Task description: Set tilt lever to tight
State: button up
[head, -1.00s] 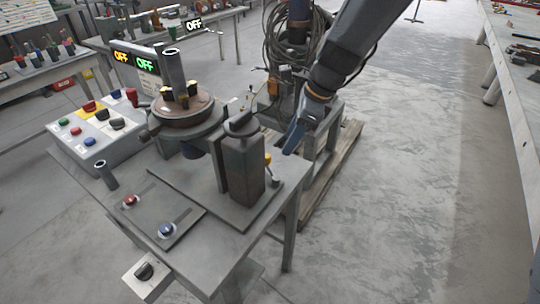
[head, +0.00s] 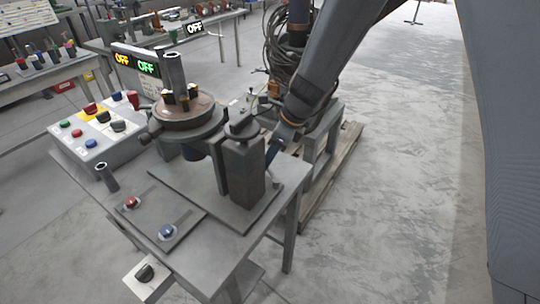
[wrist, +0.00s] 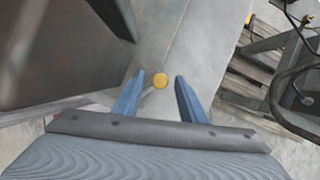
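The yellow-knobbed lever, which seems to be the tilt lever, shows in the wrist view with its round knob (wrist: 160,81) between my fingertips. A thin pale rod runs left from the knob behind the left finger. My gripper (wrist: 160,78) is open, with a blue finger on each side of the knob and a gap visible on the right; I cannot tell whether the left finger touches it. In the head view my gripper (head: 272,152) is at the right side of the grey upright block (head: 243,172), and the yellow knob is hidden there. No lever markings are readable.
The positioner's round table (head: 185,113) stands left of the block. A wooden pallet (head: 335,180) is on the floor at right. Open floor lies beyond.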

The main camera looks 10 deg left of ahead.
grip_shut()
